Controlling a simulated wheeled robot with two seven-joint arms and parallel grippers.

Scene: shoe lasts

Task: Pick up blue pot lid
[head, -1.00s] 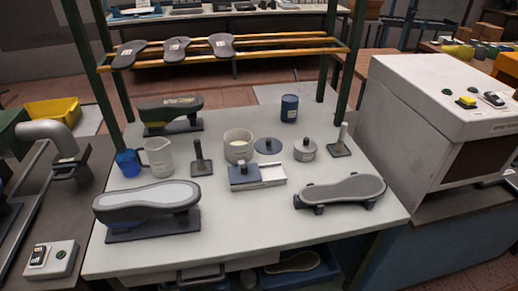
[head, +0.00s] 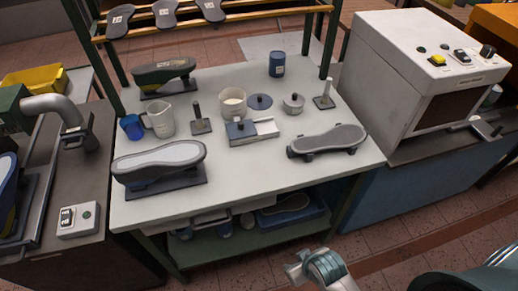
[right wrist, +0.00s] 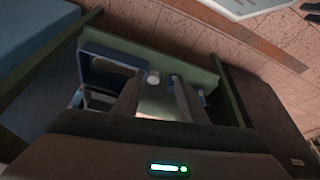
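The blue pot lid (head: 261,102) is a flat blue disc with a small dark knob. It lies on the white worktable (head: 240,185), just right of a white pot (head: 233,102) and left of a grey lidded pot (head: 293,104). My right gripper (head: 300,270) shows low in the head view, in front of the table's front edge and well away from the lid. In the right wrist view its two fingers (right wrist: 158,82) stand apart with nothing between them. The lid is not seen in that view. My left gripper is not in view.
A post on a base (head: 325,95) stands to the right. A shelf with a blue bin (head: 292,213) is under the table.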

